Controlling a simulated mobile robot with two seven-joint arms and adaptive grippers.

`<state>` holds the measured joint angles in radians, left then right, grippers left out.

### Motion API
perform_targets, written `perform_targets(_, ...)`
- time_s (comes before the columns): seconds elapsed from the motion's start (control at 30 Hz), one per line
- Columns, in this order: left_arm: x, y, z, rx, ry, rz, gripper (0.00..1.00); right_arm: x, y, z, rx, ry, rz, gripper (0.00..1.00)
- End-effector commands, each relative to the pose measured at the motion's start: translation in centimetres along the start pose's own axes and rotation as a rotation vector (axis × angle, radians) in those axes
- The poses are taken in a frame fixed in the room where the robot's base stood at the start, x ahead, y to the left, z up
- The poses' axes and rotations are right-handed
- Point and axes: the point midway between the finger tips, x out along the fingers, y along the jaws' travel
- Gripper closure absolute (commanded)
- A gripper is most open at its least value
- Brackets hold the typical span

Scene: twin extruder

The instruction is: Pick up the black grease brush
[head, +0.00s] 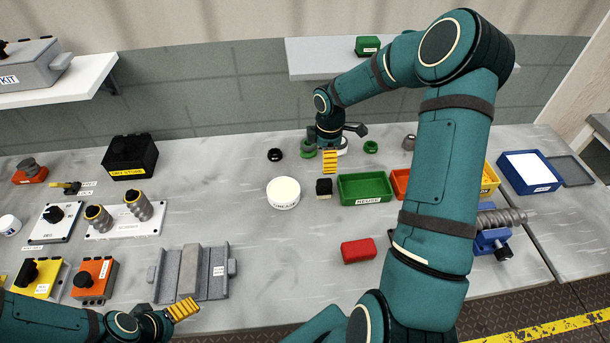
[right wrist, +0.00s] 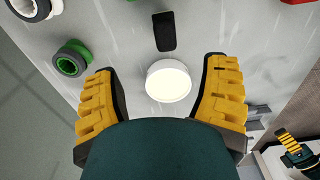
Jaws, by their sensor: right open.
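A small black block-like piece, apparently the grease brush (head: 324,187), stands on the table just right of the white grease tub (head: 283,192). In the right wrist view the black brush (right wrist: 164,32) lies above the tub (right wrist: 168,82). My right gripper (head: 330,161) points down over the table behind the brush, open and empty. Its yellow fingers stand either side of the tub in the wrist view, with the brush beyond the tips. My left gripper (head: 183,309) is low at the left, apart from the brush; its jaw opening is unclear.
A green bin (head: 364,188) stands close right of the brush. Green rings (head: 371,147) and a black ring (head: 275,155) lie at the back. A red block (head: 358,251) lies nearer. A grey fixture (head: 205,272) stands at left. The table between the fixture and red block is clear.

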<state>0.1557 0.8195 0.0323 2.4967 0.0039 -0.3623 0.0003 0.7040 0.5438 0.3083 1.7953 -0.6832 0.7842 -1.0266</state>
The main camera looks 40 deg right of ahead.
Motion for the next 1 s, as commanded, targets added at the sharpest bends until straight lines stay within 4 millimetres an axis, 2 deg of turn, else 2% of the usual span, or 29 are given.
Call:
perform_targets(0.13,0.0,0.0,0.1,0.0,-0.001,0.0,0.14,0.9,0.1,0.5,-0.01,-0.012,-0.004,0.27)
perform_targets(0.4,0.3,-0.1,0.1,0.0,-0.001,0.0,0.14,6.0,0.0,0.5,-0.009,-0.01,-0.005,0.27)
perform_targets(0.5,0.4,-0.1,0.1,0.0,-0.001,-0.001,0.14,7.4,0.0,0.5,-0.009,-0.009,-0.003,0.27)
perform_targets(0.77,0.4,-0.1,0.1,0.0,0.0,-0.001,0.14,9.1,-0.1,0.4,-0.009,-0.01,-0.003,0.27)
perform_targets(1.0,0.3,-0.1,0.1,0.0,0.0,-0.001,0.14,12.4,-0.8,0.0,-0.008,-0.009,-0.004,0.27)
